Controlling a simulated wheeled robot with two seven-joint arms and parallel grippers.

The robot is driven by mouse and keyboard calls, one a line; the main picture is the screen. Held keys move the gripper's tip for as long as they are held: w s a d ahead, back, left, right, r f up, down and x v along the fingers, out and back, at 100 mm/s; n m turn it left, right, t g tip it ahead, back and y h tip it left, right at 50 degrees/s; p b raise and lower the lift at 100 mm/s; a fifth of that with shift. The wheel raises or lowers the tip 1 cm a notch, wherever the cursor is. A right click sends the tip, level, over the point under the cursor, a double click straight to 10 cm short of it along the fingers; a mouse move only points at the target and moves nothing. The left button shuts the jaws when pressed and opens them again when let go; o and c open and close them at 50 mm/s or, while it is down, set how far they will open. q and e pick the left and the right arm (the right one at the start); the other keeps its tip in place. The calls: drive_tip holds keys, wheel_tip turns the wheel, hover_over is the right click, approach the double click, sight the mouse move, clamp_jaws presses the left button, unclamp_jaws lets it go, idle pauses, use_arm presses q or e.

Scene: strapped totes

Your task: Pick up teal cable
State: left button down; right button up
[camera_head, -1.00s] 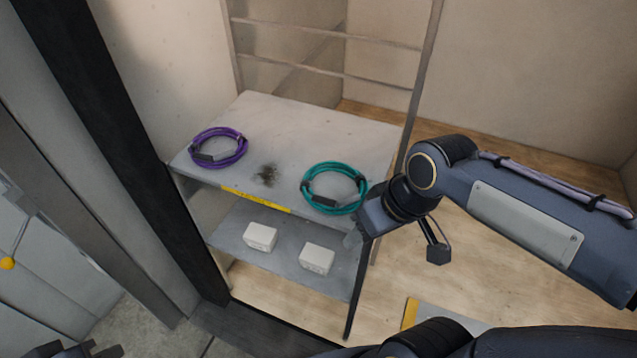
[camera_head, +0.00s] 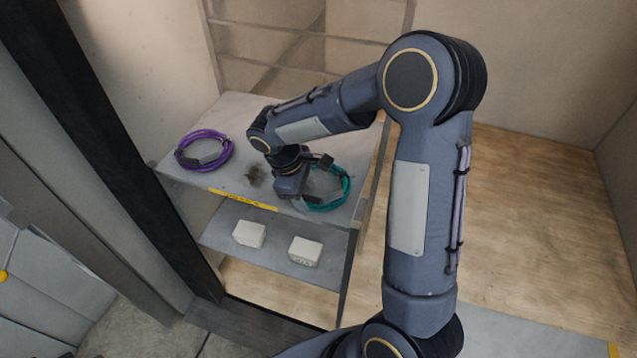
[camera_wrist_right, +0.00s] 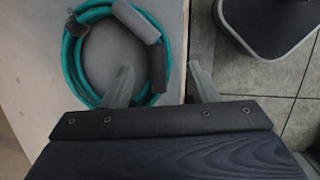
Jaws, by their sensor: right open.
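The teal cable (camera_head: 345,187) is a coil with dark wraps. It lies on the upper shelf near its front right corner, partly hidden by my right wrist in the head view. My right gripper (camera_head: 300,203) is over the coil's left side there. In the right wrist view the teal cable (camera_wrist_right: 70,62) shows ahead of and left of the jaws. My right gripper (camera_wrist_right: 163,85) is open, with its left finger over the coil and its right finger past the shelf edge. Nothing is between the fingers in a visible grasp. My left gripper is not in view.
A purple cable coil (camera_head: 204,150) lies on the left of the upper shelf (camera_head: 240,110). Two white boxes (camera_head: 249,234) (camera_head: 305,251) stand on the lower shelf. A dark post (camera_head: 110,160) stands at the left. A dark smudge (camera_head: 255,177) marks the shelf between the coils.

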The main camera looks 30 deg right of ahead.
sight(309, 197)
drive_tip(key=x, duration=0.3)
drive_tip(key=shift+d+f, duration=0.1)
drive_tip(key=shift+f, duration=0.15)
clamp_jaws()
